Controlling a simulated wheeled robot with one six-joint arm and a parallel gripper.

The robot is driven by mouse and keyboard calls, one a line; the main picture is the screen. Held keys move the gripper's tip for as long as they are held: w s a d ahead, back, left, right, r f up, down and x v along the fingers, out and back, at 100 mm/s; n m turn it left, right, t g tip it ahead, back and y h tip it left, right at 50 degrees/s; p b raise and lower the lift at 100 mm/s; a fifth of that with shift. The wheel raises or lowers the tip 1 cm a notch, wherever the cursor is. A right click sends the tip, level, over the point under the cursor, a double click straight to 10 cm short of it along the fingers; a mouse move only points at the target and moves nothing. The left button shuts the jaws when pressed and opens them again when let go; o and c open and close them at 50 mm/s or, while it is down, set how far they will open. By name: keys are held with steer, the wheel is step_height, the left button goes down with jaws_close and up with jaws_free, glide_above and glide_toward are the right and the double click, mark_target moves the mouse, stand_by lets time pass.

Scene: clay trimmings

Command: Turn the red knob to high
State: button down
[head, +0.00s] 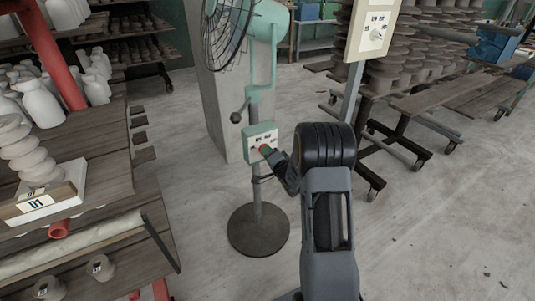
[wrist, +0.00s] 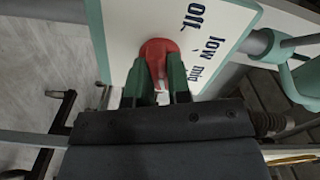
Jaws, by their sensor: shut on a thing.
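The red knob (wrist: 158,50) sits on the white face of the control box (head: 252,143) on the green fan's stand. The wrist view shows the words Off, low and mid printed around it on the panel (wrist: 125,20). I do not see the word high there. My gripper (wrist: 157,82) is shut on the knob, with one dark green finger on each side of its ridge. In the head view my gripper (head: 270,154) reaches the box from the right and hides part of the knob. I cannot tell which word the knob points to.
The fan's round base (head: 258,231) stands on the floor left of my arm. Shelves with white vases (head: 42,103) stand left, wheeled racks (head: 415,105) right.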

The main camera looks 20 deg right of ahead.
steer(key=c, duration=1.1)
jaws_free()
steer(key=shift+o, duration=0.2)
steer(key=shift+s, duration=0.1)
steer(key=s+d+p, duration=0.1)
steer(key=s+p, duration=0.1)
steer(key=s, duration=1.1)
steer(key=shift+s+d, duration=0.25)
steer(key=shift+d, duration=0.05)
